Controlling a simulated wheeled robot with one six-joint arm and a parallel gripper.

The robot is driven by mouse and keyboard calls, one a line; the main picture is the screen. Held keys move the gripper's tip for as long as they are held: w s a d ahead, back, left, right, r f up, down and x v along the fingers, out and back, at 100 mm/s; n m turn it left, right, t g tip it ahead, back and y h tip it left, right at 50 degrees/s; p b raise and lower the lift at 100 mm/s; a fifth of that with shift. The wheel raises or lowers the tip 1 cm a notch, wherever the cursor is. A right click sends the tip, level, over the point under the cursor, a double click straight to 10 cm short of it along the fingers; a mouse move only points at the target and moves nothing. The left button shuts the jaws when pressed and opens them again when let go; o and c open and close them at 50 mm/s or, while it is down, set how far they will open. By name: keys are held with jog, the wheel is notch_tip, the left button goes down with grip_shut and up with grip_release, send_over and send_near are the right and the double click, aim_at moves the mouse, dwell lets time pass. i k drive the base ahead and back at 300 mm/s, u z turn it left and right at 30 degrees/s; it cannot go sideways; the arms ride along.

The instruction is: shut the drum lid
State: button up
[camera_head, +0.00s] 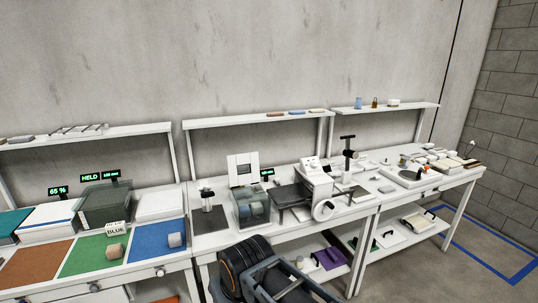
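A greenish see-through drum housing (250,207) stands on the middle bench, with rounded bluish and grey shapes inside. A white panel with a small grey square (243,168) stands upright at its back edge. It looks like the drum lid raised open, but the hinge is too small to make out. My arm's dark links show at the bottom centre, in front of the bench and below the housing. My gripper's fingertips cannot be made out, and nothing of mine touches the panel or the housing.
A white machine with a handwheel (323,209) stands close right of the housing. A dark pad with a clear bottle (208,204) is to its left. A small green-lit display (267,172) is beside the panel. A shelf (255,118) runs above.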

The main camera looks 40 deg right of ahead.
aim_at(236, 179)
jog(key=z, duration=0.4)
jog(key=i, duration=0.7)
jog(key=u, duration=0.5)
jog(key=i, duration=0.7)
jog(key=u, duration=0.6)
